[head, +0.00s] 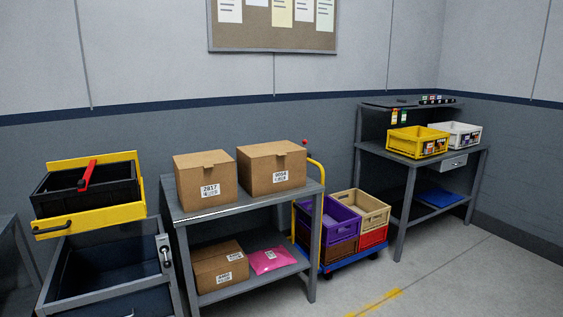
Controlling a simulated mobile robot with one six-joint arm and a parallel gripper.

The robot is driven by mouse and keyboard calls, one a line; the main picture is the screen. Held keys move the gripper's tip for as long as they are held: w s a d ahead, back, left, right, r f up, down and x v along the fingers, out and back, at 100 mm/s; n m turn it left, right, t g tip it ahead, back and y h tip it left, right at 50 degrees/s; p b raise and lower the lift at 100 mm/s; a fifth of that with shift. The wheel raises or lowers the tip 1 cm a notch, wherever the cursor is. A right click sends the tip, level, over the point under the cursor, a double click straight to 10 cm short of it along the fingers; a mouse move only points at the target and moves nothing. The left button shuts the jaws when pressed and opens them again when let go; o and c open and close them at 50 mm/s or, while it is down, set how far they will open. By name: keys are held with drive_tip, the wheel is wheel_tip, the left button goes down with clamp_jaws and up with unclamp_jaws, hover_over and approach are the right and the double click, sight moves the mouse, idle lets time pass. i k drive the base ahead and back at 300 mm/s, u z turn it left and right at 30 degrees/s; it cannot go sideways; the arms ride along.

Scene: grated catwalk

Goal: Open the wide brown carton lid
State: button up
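Two brown cartons stand side by side on the upper shelf of a grey metal bench. The left carton (204,182) has a label that seems to read 2817. The right carton (273,168) looks slightly wider and has a white label. Both lids are shut, with a small tab over the front edge. A third, lower brown carton (219,266) lies on the lower shelf, partly shaded, and its lid also looks shut. I cannot tell for certain which carton is the wide one. My gripper is not in view.
A grey bench (250,207) carries the cartons; a pink packet (270,260) lies below. A trolley with stacked crates (361,210) stands right. The front-right floor (450,280) is clear.

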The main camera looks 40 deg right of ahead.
sight(279, 148)
drive_tip(key=z, duration=0.45)
drive_tip(key=i, duration=1)
drive_tip(key=u, duration=0.15)
drive_tip(key=k, duration=0.9)
drive_tip(key=z, duration=0.2)
drive_tip(key=i, duration=0.5)
drive_tip(key=u, duration=0.05)
